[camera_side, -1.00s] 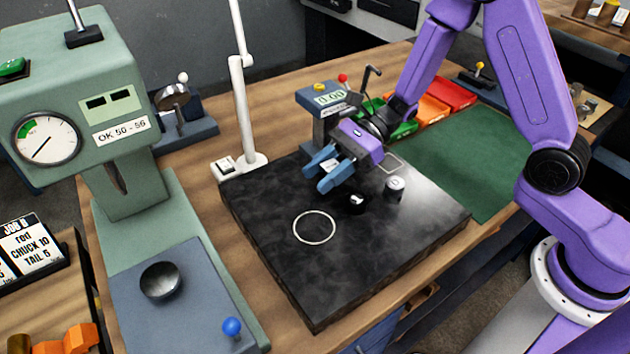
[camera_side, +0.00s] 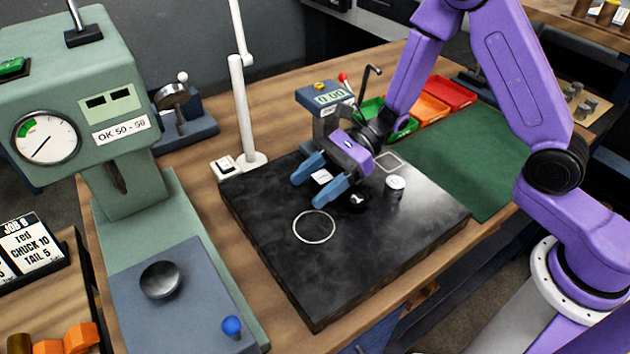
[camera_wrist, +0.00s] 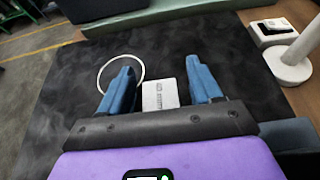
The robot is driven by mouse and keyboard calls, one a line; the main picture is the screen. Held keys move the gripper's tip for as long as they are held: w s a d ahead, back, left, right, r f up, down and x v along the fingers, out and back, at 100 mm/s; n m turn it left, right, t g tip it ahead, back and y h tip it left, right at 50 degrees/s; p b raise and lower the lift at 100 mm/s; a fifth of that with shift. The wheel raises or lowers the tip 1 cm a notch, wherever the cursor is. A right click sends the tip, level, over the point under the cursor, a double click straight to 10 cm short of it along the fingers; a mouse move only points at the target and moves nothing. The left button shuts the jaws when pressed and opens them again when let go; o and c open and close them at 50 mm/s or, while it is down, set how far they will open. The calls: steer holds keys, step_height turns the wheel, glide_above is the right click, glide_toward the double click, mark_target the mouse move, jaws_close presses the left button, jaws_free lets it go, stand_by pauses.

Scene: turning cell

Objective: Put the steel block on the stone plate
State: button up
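The steel block (camera_side: 321,176) is a small pale block that appears to rest on the black stone plate (camera_side: 290,270), behind the white ring marked on it. In the wrist view the block (camera_wrist: 160,94) shows lettering on its face. My gripper (camera_side: 319,179) is open, low over the plate, with one blue finger on each side of the block. The wrist view shows a gap between the block and each finger of my gripper (camera_wrist: 160,85). The block's underside is hidden.
A silver cylinder (camera_side: 396,184) and a small black round piece (camera_side: 357,202) stand on the plate close to my gripper. A digital gauge stand (camera_side: 322,110) is behind, and a white lamp post (camera_side: 240,110) is at the back left. The plate's front is clear.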

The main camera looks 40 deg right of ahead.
steer(key=shift+r, duration=0.15)
